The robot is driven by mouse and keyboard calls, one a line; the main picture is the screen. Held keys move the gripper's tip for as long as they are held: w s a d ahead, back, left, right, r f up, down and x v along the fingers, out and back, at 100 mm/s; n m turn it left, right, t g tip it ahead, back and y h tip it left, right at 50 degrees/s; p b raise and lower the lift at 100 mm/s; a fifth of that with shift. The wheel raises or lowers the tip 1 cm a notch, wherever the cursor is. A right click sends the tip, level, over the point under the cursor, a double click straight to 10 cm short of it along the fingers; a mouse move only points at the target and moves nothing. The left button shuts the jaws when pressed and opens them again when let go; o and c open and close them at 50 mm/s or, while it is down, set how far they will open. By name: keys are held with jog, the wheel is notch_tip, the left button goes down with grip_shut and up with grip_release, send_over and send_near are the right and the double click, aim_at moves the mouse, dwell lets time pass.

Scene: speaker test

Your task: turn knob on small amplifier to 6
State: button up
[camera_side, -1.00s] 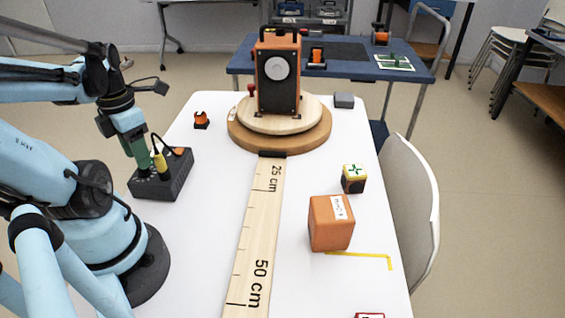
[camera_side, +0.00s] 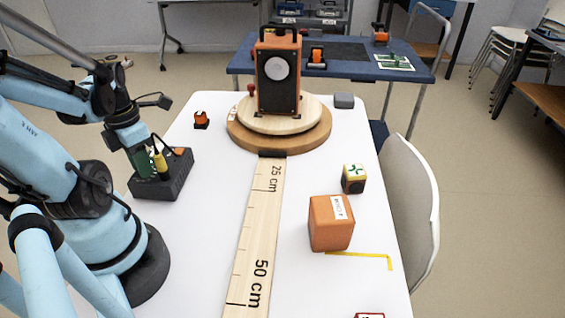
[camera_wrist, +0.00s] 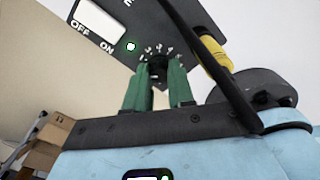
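The small amplifier (camera_side: 176,180) is a dark grey box at the left of the white table. In the wrist view its panel (camera_wrist: 185,20) shows a white OFF/ON switch (camera_wrist: 98,24), a lit green light (camera_wrist: 130,46) and a black knob (camera_wrist: 158,68) with white dial marks around it. The marks are too small to read surely. My gripper (camera_wrist: 159,72) has its two green fingers on either side of the knob. Whether they press on it cannot be told. In the side view my gripper (camera_side: 144,172) comes down onto the amplifier's top, where the knob is hidden.
A yellow plug with a black cable (camera_wrist: 218,58) stands close beside the fingers. A speaker (camera_side: 278,95) stands on a round wooden turntable (camera_side: 240,138) at the back. A wooden ruler (camera_side: 256,225) runs forward from it. An orange-brown block (camera_side: 325,228) lies to the right.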

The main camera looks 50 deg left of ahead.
grip_shut()
jog(key=shift+m, duration=0.3)
